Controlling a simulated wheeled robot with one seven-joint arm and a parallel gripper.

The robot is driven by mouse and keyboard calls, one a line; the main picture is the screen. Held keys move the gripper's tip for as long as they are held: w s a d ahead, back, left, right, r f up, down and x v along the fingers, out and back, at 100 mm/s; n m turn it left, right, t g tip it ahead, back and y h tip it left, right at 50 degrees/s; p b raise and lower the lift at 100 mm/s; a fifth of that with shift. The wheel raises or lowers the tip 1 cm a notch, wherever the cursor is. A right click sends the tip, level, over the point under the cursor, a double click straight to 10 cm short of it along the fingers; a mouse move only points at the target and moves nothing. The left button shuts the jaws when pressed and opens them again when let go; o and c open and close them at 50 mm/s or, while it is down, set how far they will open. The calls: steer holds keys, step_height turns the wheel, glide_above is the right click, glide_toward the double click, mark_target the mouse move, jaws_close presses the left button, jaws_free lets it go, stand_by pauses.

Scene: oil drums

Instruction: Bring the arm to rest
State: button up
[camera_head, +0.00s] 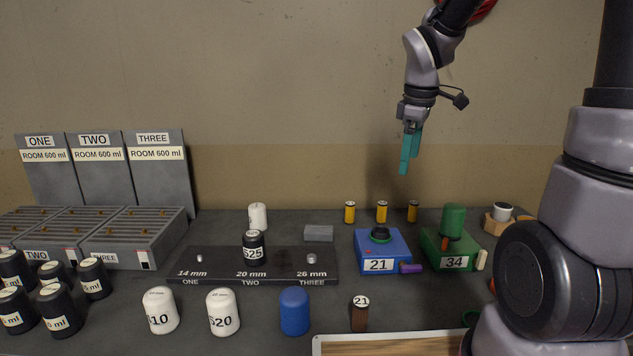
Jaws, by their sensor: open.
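My gripper (408,163) hangs from my arm at the upper right, its teal fingers pointing down. It is open and empty, in the air in front of the wall and above the back of the table. The blue box labelled 21 (382,251) and the yellow cylinders (382,212) are below it, apart from it. The rest of my arm fills the right edge of the view.
A dark board (220,268) marked 14, 20 and 26 mm bears a black drum labelled 525 (254,248). White drums (222,312), a blue drum (295,311) and a brown cylinder (360,314) stand in front. Green box 34 (453,262) is right; grey racks (135,240) are left.

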steer(key=s+d+r+m+t+y, duration=0.1)
steer(key=s+r+m+t, duration=0.1)
steer(key=s+r+m, duration=0.3)
steer(key=s+d+r+m+t+y, duration=0.1)
steer(key=s+r+m+t, duration=0.1)
steer(key=s+r+m, duration=0.4)
steer(key=s+m, duration=0.4)
steer(key=shift+d+m+t, duration=0.2)
steer(key=shift+m+t, duration=0.2)
